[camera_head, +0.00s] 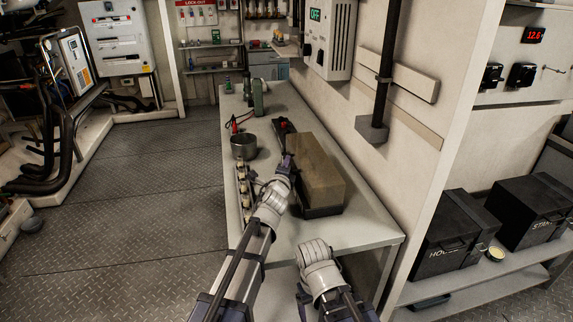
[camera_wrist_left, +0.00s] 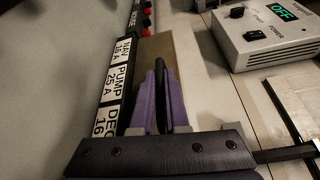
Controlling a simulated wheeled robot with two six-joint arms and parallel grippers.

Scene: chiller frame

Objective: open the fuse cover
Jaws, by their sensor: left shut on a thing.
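The fuse cover (camera_head: 315,170) is a brownish box-shaped lid on a dark base, lying along the bench. Its tan surface also shows behind the fingers in the left wrist view (camera_wrist_left: 185,65). My left gripper (camera_head: 287,162) reaches the left side of the cover near its far end. In the left wrist view its purple fingers (camera_wrist_left: 158,98) are closed on a dark bar-like part, which looks like the cover's handle. Labels reading NAV, PUMP and DEC (camera_wrist_left: 119,75) run along the side of the fuse box. My right arm shows at the bottom, but its gripper is not visible.
The bench (camera_head: 365,236) carries a metal pot (camera_head: 244,146), a row of small round items (camera_head: 242,178) and a green device (camera_head: 258,98). A wall unit with a green OFF display (camera_head: 328,38) hangs beside the bench. Black boxes (camera_head: 455,230) stand on a shelf at right.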

